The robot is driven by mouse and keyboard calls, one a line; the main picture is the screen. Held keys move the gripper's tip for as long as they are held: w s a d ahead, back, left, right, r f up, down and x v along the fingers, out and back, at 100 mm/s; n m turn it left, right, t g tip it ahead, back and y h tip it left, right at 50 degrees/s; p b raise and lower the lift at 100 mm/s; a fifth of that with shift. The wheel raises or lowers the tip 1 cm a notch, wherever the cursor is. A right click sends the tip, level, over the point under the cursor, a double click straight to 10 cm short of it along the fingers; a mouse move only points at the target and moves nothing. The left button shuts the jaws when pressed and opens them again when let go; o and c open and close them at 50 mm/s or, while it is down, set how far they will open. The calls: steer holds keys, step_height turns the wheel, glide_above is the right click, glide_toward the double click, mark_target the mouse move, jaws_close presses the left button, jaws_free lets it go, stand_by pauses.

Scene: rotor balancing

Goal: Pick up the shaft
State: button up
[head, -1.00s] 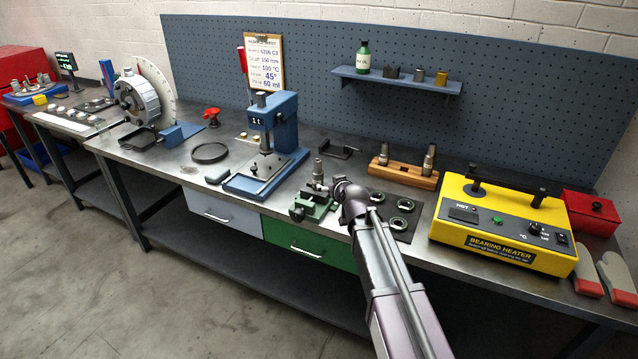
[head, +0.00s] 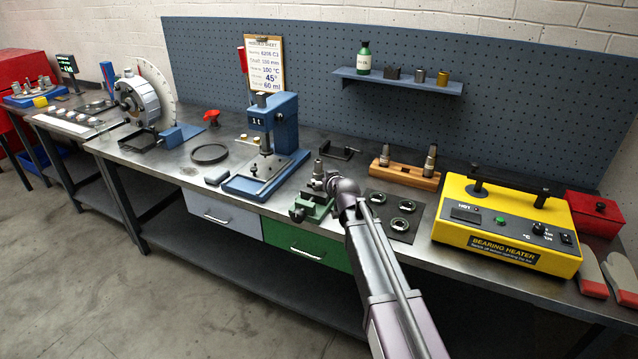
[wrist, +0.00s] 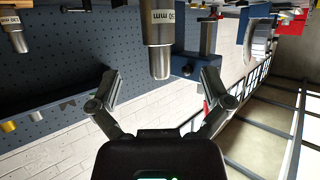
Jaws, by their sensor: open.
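A silvery steel shaft (head: 318,168) stands upright in a small green vise (head: 314,207) near the front of the bench. In the wrist view the shaft (wrist: 159,50) bears a partly readable "50 mm" marking and lies in the gap between my fingers. My gripper (wrist: 160,88) is open, with one finger on each side of the shaft and visible space on both sides. In the head view my arm reaches to just right of the vise, and its end partly hides the fingers and the vise.
A wooden block (head: 407,178) with two more shafts stands behind on the right. A dark mat (head: 388,216) with several bearing rings lies right of the vise, then a yellow bearing heater (head: 507,227). A blue press (head: 273,130) stands to the left.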

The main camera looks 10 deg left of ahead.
mark_target(320, 174)
steer(key=shift+b+x, duration=0.4)
steer(key=shift+x, duration=1.25)
steer(key=shift+r+b+x, duration=0.2)
steer(key=shift+b+x, duration=0.15)
steer(key=shift+x, duration=0.95)
steer(key=shift+r+b+x, duration=0.2)
steer(key=shift+b+x, duration=0.1)
steer(key=shift+x, duration=1)
steer(key=shift+w, duration=0.15)
steer(key=shift+c, duration=0.2)
steer(key=shift+d, duration=0.1)
jaws_close()
